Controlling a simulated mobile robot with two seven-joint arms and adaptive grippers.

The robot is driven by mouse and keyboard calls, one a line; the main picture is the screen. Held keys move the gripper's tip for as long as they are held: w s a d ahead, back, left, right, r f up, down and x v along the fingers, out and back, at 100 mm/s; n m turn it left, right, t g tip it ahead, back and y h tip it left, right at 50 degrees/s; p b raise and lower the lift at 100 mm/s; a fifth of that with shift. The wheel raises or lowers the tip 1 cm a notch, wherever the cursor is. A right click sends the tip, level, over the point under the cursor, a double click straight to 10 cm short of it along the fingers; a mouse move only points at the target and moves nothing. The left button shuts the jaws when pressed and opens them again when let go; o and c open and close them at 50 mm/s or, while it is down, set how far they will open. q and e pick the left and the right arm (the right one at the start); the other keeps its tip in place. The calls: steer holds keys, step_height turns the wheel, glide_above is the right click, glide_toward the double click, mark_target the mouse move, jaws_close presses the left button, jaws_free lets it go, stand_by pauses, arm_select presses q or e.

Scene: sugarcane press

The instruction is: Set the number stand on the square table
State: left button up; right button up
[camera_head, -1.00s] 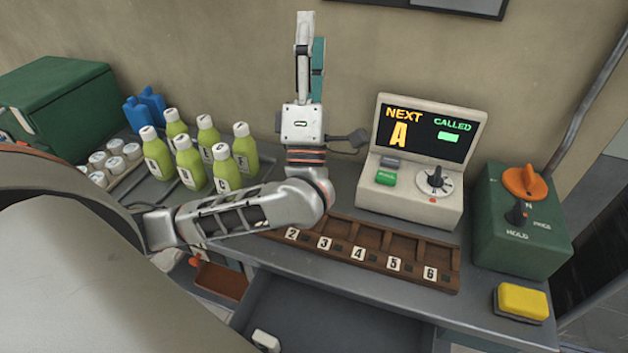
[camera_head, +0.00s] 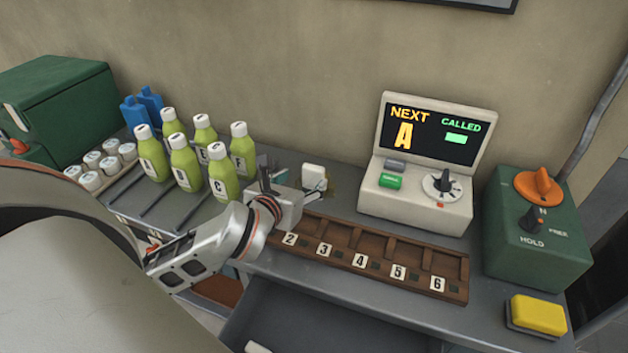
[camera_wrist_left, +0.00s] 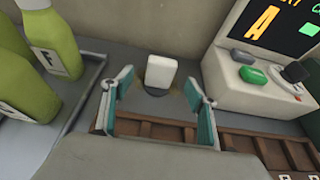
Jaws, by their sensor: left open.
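A small white upright block on a dark round base (camera_head: 314,174), which looks like the number stand, stands on the grey counter near the wall. It also shows in the left wrist view (camera_wrist_left: 160,72), with no digit visible on it. My left gripper (camera_head: 288,178) is open and low over the counter, just in front of the block. In the left wrist view its teal-padded fingers (camera_wrist_left: 158,86) are spread, with the block centred between and slightly beyond their tips. I cannot make out a separate square table. My right gripper is not in view.
Lettered green bottles (camera_head: 184,160) stand left of the gripper. The display machine (camera_head: 415,195) is to its right. A wooden numbered rack (camera_head: 375,262) lies in front. A green switch box (camera_head: 535,235) and a yellow sponge (camera_head: 538,315) are farther right.

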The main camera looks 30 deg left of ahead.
mark_target(311, 174)
arm_select(q)
steer(key=x, duration=0.6)
steer(key=shift+b, duration=0.35)
steer(key=c, duration=1.3)
steer(key=shift+r, duration=0.1)
steer(key=shift+c, duration=0.2)
